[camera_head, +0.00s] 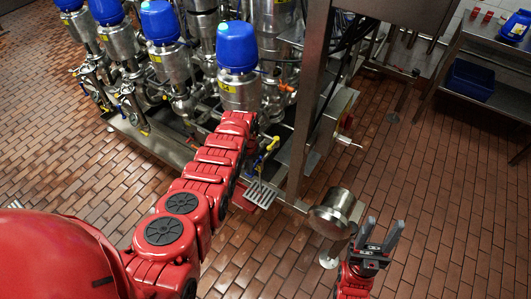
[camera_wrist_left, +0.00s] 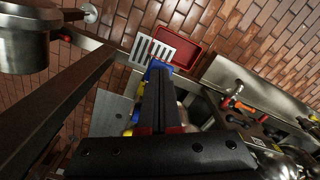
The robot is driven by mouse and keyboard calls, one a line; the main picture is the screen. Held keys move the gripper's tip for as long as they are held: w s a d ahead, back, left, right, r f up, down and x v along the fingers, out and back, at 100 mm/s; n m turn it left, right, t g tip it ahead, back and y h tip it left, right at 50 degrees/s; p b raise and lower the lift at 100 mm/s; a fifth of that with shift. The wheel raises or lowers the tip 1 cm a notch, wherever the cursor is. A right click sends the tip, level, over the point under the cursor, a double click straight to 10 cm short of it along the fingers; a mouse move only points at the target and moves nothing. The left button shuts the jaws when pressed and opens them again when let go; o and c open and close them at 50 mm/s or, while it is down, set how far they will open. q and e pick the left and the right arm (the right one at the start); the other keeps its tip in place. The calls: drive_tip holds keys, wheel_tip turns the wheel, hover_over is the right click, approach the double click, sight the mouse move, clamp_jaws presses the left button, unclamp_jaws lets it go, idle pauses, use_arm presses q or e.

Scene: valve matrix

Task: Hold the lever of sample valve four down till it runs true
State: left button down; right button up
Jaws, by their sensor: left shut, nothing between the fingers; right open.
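A sample valve with a yellow and blue lever (camera_head: 267,148) sits on the pipework just beyond my left arm, above a slotted drain grate (camera_head: 261,193). No number on it is readable. In the left wrist view, the blue lever part (camera_wrist_left: 156,66) shows at the tips of my left gripper (camera_wrist_left: 158,82), with yellow beside the fingers. The left fingers are shut with nothing between them; I cannot tell whether they touch the lever. In the head view my arm mostly hides that gripper. My right gripper (camera_head: 382,236) is open and empty, at the lower right.
Blue-topped valve bodies (camera_head: 237,48) stand in a row behind my left arm. A steel upright (camera_head: 309,95) and a round steel cylinder (camera_head: 336,212) are to the right. A red tray (camera_wrist_left: 184,54) lies by the grate.

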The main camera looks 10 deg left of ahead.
use_arm(q)
wheel_tip(320, 180, up, 6)
drive_tip(key=p, duration=0.5)
drive_tip(key=shift+w+f, duration=0.1)
drive_tip(key=shift+f, duration=0.25)
drive_tip(key=shift+f, duration=0.1)
